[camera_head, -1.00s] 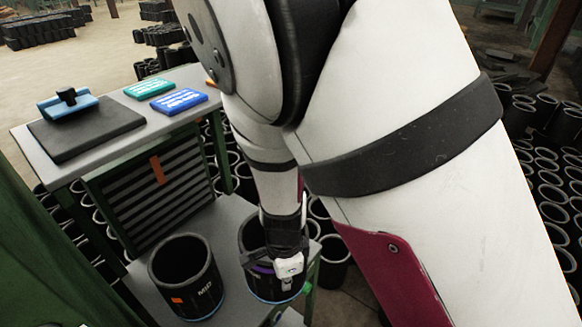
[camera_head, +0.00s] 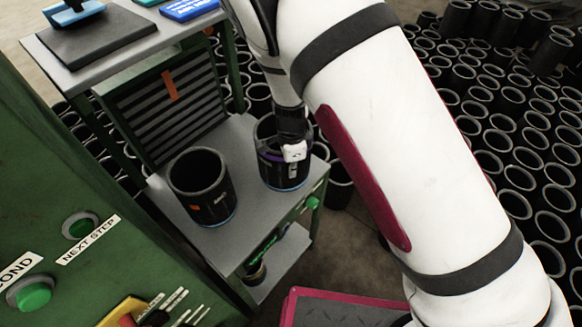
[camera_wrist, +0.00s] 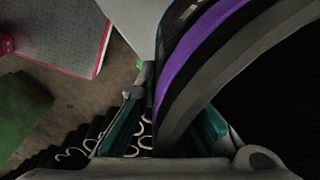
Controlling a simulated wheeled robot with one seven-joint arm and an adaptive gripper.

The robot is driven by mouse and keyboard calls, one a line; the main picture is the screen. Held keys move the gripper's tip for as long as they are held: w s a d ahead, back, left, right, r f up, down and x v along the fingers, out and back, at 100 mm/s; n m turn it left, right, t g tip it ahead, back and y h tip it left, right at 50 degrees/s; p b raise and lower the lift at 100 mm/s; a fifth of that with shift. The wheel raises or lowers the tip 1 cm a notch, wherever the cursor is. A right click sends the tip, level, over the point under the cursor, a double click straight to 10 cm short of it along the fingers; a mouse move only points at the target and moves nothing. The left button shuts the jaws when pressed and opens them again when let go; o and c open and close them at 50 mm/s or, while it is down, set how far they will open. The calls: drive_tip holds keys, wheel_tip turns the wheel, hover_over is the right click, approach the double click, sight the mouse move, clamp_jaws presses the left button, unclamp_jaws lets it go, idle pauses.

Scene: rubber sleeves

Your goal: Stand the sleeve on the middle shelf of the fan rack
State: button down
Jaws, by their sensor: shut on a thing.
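In the wrist view, the teal-padded fingers (camera_wrist: 165,125) sit either side of the curved wall, with the purple band (camera_wrist: 195,55) close up. A second black sleeve (camera_head: 200,190) with an orange mark stands to the left, apart from it.
The top shelf (camera_head: 120,50) holds a dark pad and a blue sign (camera_head: 190,8). A slatted panel (camera_head: 165,115) stands behind the sleeves. A green panel with buttons (camera_head: 80,225) is at the left. A red-edged platform (camera_head: 340,308) is in front. Many sleeves fill the right floor.

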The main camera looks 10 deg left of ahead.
drive_tip(key=shift+f, duration=0.1)
drive_tip(key=c, duration=2.2)
unclamp_jaws()
drive_tip(key=shift+f, duration=0.15)
drive_tip(key=o, duration=0.4)
drive_tip(key=shift+o, duration=0.2)
